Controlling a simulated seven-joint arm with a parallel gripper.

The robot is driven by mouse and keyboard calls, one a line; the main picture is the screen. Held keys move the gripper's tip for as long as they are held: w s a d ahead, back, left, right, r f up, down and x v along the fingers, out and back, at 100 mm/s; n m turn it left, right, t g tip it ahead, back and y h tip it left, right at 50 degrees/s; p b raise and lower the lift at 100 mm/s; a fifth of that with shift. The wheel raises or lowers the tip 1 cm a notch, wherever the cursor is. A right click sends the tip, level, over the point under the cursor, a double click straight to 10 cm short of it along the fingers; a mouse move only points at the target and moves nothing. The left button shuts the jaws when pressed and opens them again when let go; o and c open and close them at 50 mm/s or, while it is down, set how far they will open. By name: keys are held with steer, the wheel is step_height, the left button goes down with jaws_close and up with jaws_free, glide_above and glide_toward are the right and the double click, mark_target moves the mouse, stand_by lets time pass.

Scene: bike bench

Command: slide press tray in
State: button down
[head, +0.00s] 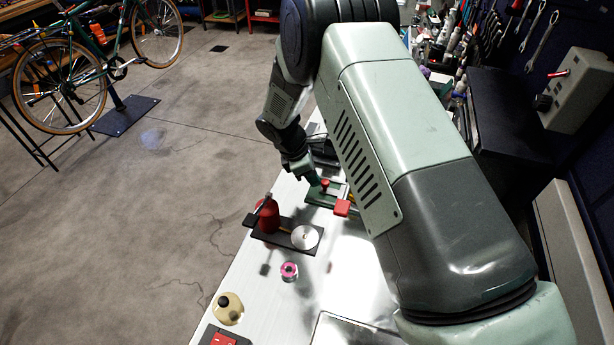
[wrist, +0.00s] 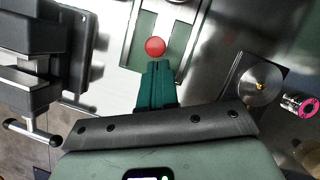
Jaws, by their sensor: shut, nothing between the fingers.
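The press tray appears as a green piece (head: 318,198) on the bench in the head view, with a red knob (head: 324,183) on it. In the head view my gripper (head: 315,180) is right beside the knob. I cannot tell whether the fingertips touch it. My arm hides the bench to the right of the tray.
A dark vise-like device (wrist: 35,75) stands left of the tray in the wrist view. A dark plate (head: 270,234) with a red bottle-like part (head: 268,215) and a silver disc (head: 305,237) is nearer. A pink-ringed spool (head: 289,270) stands apart.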

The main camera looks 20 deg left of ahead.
steer(key=shift+d, duration=1.55)
